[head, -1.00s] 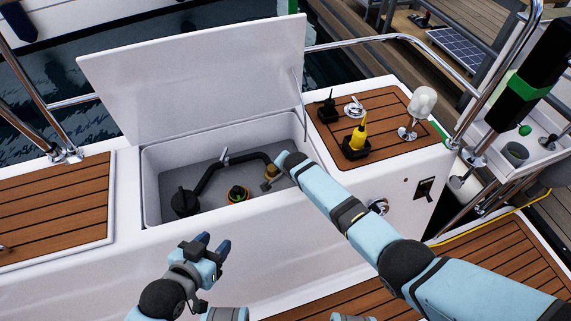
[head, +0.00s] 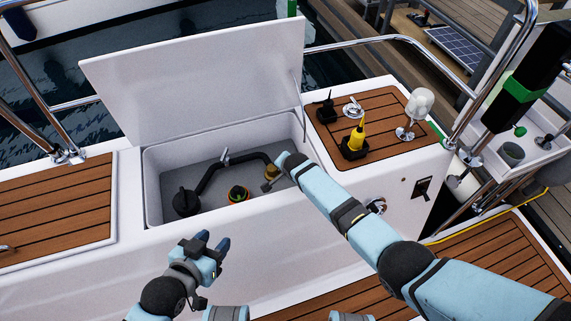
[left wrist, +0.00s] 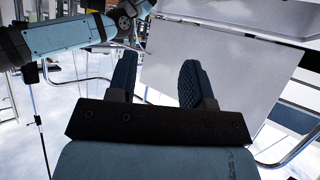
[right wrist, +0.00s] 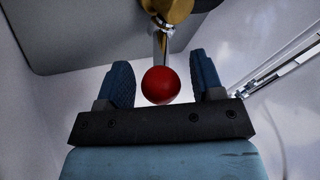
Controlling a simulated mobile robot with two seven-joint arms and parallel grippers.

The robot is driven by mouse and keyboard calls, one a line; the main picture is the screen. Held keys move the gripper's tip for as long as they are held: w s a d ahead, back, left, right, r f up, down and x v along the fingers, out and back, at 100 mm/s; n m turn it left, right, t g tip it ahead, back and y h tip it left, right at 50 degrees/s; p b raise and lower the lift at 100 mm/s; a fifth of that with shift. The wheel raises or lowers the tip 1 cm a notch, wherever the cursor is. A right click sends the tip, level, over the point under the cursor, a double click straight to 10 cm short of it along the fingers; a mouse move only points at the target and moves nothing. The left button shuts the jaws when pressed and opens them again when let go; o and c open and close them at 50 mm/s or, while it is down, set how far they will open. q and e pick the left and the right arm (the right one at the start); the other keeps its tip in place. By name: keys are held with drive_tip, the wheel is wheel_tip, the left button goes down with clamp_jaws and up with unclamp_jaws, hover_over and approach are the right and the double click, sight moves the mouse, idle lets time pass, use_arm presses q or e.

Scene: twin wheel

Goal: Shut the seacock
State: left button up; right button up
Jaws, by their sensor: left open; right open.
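The seacock shows as a brass body (head: 271,171) at the right end of the open locker, close to a black hose. In the right wrist view its brass part (right wrist: 176,8) is at the top, with a metal lever (right wrist: 161,45) ending in a red ball knob (right wrist: 161,85). My right gripper (right wrist: 162,78) is open, with the knob between its fingers and gaps visible on both sides. In the head view my right arm reaches into the locker and its gripper is mostly hidden. My left gripper (head: 213,242) is open and empty in front of the locker.
The locker lid (head: 190,75) stands open behind. Inside the locker are the black hose (head: 215,172), a black round fitting (head: 186,202) and an orange-and-green item (head: 237,195).

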use_arm(q)
wheel_tip(320, 180, up, 7)
drive_tip(key=s+a+p, duration=0.1)
drive_tip(key=p, duration=1.4)
drive_tip(key=shift+s+a+g+y, duration=0.3)
drive_tip(key=shift+a+g+y, duration=0.1)
use_arm(e)
drive_tip(key=v, duration=1.2)
drive_tip(key=shift+s+r, duration=0.2)
use_arm(q)
drive_tip(key=shift+d, duration=0.15)
drive_tip(key=shift+c, duration=0.2)
use_arm(e)
drive_tip(key=shift+d, duration=0.1)
